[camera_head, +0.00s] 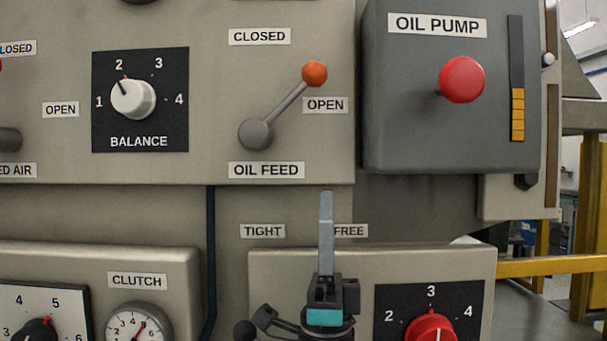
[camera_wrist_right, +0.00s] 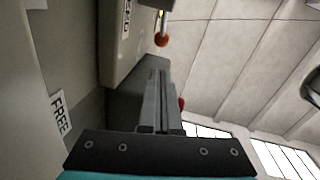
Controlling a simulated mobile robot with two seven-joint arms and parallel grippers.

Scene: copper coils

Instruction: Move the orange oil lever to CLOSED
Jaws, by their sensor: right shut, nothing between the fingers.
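The orange-knobbed oil lever (camera_head: 287,101) is on the grey panel above the OIL FEED label (camera_head: 266,170). Its arm slants up and right from a grey hub, with the knob just above the OPEN label (camera_head: 325,105). The CLOSED label (camera_head: 260,37) is above and left of the knob. My right gripper (camera_head: 327,196) is shut and empty, pointing up, below the lever and apart from it in the picture. In the right wrist view the orange knob (camera_wrist_right: 162,40) shows beyond the shut fingertips (camera_wrist_right: 158,75). My left gripper is not in view.
The OIL PUMP box (camera_head: 400,140) with a red button (camera_head: 461,80) stands out right of the lever. The BALANCE dial (camera_head: 133,98) is on the left. A lower box with a red knob (camera_head: 431,329) is below. My gripper partly covers the FREE label (camera_head: 350,231).

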